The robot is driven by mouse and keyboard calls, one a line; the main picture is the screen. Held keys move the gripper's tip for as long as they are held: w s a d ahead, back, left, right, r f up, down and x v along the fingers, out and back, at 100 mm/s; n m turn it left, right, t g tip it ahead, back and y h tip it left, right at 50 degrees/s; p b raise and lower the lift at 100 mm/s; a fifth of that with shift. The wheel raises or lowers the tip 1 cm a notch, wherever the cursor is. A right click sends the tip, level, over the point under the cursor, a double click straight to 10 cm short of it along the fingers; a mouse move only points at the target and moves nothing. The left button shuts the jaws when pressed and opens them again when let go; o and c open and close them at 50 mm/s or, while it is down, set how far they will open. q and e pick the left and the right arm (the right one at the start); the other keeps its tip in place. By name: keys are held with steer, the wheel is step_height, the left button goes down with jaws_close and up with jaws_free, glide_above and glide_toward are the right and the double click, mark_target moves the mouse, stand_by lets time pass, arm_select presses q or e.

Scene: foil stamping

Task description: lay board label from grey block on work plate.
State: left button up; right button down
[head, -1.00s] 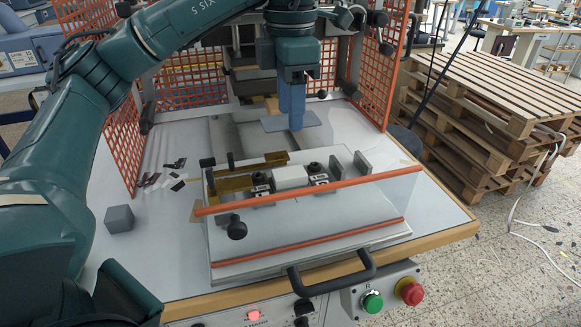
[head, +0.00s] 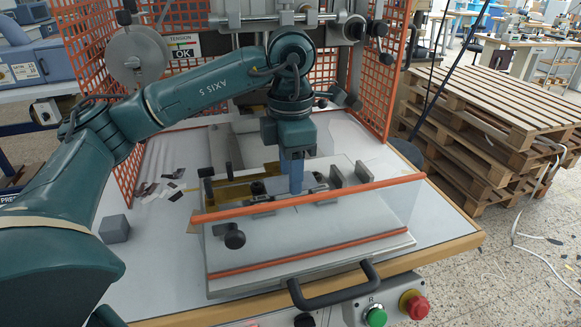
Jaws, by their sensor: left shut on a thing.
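My left gripper (head: 292,190) reaches down behind the clear guard, at the fixture in the middle of the table. It is shut on the board label (head: 309,182), a flat grey piece that shows only in part beside the fingers. The label is low at the work plate between the clamps. The gripper and label largely cover the plate, and I cannot tell whether the label touches it. The grey block (head: 114,229) stands on the left of the table with a bare top. My right gripper is not in view.
A clear guard with orange rails (head: 310,201) stands in front of the fixture. Upright grey plates (head: 356,172) stand to its right. Dark scraps (head: 160,190) lie to its left. Orange mesh panels (head: 379,95) flank the table. A black handle (head: 335,290) is in front.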

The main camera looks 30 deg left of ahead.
arm_select(q)
steer(key=shift+f, duration=0.2)
steer(key=o, duration=0.7)
steer(key=shift+c, duration=0.2)
steer(key=shift+r, duration=0.1)
step_height(320, 180, up, 12)
steer(key=p, duration=0.2)
steer(key=shift+r, duration=0.15)
